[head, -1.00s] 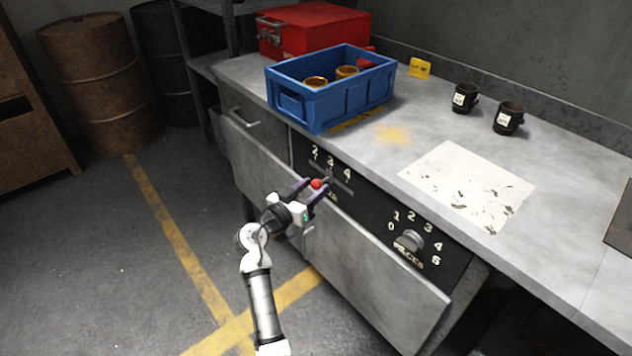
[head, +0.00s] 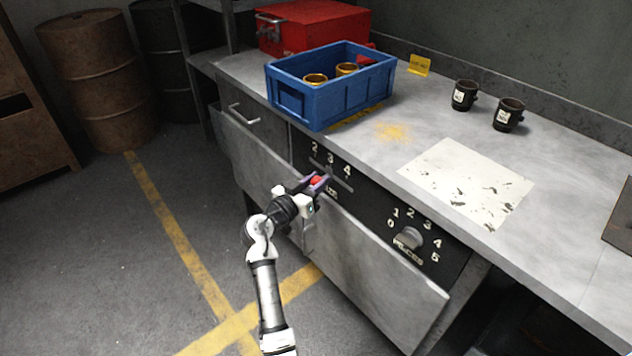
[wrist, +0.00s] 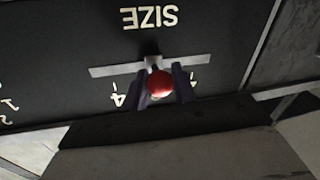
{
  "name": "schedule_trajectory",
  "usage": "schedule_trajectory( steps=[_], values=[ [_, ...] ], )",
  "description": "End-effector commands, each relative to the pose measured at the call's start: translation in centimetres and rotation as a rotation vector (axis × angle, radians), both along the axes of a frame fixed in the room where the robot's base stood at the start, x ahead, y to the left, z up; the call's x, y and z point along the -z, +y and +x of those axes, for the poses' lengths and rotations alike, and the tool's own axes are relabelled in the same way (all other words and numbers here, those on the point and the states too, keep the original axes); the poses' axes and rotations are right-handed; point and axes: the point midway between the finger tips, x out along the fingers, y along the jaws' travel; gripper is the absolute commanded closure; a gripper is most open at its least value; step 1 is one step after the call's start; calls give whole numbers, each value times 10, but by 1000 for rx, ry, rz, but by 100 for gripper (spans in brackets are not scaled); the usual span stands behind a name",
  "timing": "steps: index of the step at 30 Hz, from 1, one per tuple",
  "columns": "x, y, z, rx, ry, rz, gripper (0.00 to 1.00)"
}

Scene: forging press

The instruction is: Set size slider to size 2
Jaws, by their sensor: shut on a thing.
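The size slider has a red ball knob (head: 316,181) on a dark panel (head: 372,206) in the counter's front, under the numbers 2, 3 and 4. My gripper (head: 317,184) is shut on the knob, one purple finger on each side. In the wrist view, where the lettering is upside down, the red knob (wrist: 160,84) sits between the dark fingertips. Its stem meets the light slot (wrist: 112,70) near the middle. The 4 shows left of the fingers; the fingers and knob hide most of the other numbers.
A pieces dial (head: 409,238) is on the same panel to the right. Grey metal fronts (head: 375,275) stick out below the panel, close to my arm. A blue crate (head: 322,103) with yellow cups, two black mugs (head: 508,114) and a paper sheet (head: 467,185) are on the counter.

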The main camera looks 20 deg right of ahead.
Motion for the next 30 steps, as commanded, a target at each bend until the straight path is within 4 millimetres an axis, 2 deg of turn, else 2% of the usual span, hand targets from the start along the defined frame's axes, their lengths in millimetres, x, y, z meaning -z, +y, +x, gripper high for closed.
schedule_trajectory(
  steps=[5,16,29,30],
  values=[
    [3,3,8,-1,-3,0,100],
    [4,20,54,-1,-3,0,100],
    [-1,24,62,-8,-2,-1,100],
    [-1,24,63,-10,-2,-1,71]
  ],
)
